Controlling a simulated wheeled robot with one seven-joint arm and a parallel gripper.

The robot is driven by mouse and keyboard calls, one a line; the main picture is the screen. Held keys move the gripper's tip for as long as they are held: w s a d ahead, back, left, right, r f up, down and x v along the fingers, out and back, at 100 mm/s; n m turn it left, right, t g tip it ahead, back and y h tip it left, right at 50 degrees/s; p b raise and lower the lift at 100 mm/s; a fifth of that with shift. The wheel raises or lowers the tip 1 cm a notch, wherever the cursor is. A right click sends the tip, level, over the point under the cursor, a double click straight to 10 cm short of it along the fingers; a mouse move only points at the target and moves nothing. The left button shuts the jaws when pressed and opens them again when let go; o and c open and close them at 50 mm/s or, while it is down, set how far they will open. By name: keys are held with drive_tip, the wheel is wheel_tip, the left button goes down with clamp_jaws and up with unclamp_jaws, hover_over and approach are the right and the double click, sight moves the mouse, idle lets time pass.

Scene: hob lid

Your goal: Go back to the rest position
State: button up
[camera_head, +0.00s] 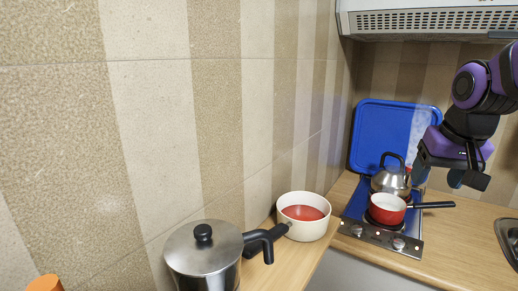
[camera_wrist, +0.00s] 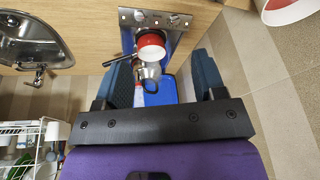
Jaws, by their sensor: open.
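My gripper (camera_head: 440,176) hangs at the right in the head view, above and to the right of the hob. Its two blue-grey fingers are spread apart and nothing is between them. In the wrist view my gripper (camera_wrist: 163,62) also shows wide apart fingers, with the hob's pans and kettle seen beyond the gap. A blue panel (camera_head: 375,130) with rounded corners stands upright behind the hob (camera_head: 385,239). A metal kettle (camera_head: 391,181) and a red saucepan (camera_head: 386,210) with a black handle stand on the hob.
A range hood (camera_head: 430,20) overhangs the hob. A lidded steel pot (camera_head: 205,252) and a white pot (camera_head: 308,227) with red inside stand at the left along the tiled wall. A sink (camera_wrist: 32,42) and a white dish rack (camera_wrist: 25,150) show in the wrist view.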

drive_tip(key=s+a+r+n+t, duration=0.1)
drive_tip(key=s+a+r+n, duration=0.1)
drive_tip(key=s, duration=1.2)
drive_tip(key=shift+a+t, duration=0.3)
drive_tip(key=shift+a, duration=0.35)
